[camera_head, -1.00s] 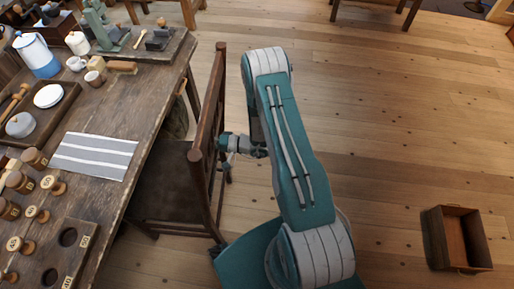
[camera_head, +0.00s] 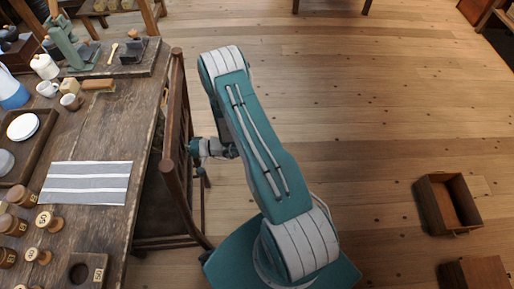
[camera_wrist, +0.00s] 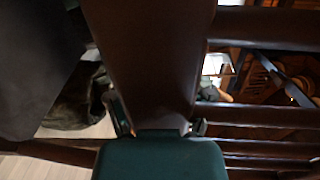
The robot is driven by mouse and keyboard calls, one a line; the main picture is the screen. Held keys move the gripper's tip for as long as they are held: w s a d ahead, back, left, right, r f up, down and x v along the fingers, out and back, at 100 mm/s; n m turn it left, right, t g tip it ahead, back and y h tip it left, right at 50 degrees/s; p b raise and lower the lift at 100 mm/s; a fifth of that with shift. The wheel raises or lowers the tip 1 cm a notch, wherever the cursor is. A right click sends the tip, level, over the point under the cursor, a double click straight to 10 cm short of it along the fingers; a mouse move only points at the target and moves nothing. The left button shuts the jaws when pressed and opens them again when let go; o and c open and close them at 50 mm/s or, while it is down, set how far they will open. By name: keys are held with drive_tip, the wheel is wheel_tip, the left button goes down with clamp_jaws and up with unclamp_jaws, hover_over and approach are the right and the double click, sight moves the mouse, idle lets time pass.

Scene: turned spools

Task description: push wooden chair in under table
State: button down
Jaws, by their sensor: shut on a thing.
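The wooden chair (camera_head: 176,110) is dark brown and upright at the right long side of the worn wooden table (camera_head: 112,122). Its seat lies partly below the table's edge, and its back stands just outside that edge. My gripper (camera_head: 194,149) reaches the chair's back from the right, on the side away from the table. In the wrist view my gripper (camera_wrist: 158,127) is shut on a broad dark upright of the chair's back (camera_wrist: 150,60), with a fingertip on each side. The far part of the seat is hidden under the tabletop.
The table holds a striped cloth (camera_head: 88,183), several labelled spools, a white plate (camera_head: 23,127), cups and a green metal tool (camera_head: 65,45). An open wooden box (camera_head: 432,205) stands on the floor at right, with another wooden box (camera_head: 480,272) below it. Plank floor between is clear.

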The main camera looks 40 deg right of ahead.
drive_tip(key=shift+s+a+f, duration=0.15)
drive_tip(key=shift+s+f, duration=0.05)
drive_tip(key=shift+f, duration=0.15)
drive_tip(key=shift+c, duration=0.2)
unclamp_jaws()
drive_tip(key=shift+d, duration=0.2)
drive_tip(key=shift+w, duration=0.1)
drive_tip(key=shift+r, duration=0.15)
drive_tip(key=v, duration=1.2)
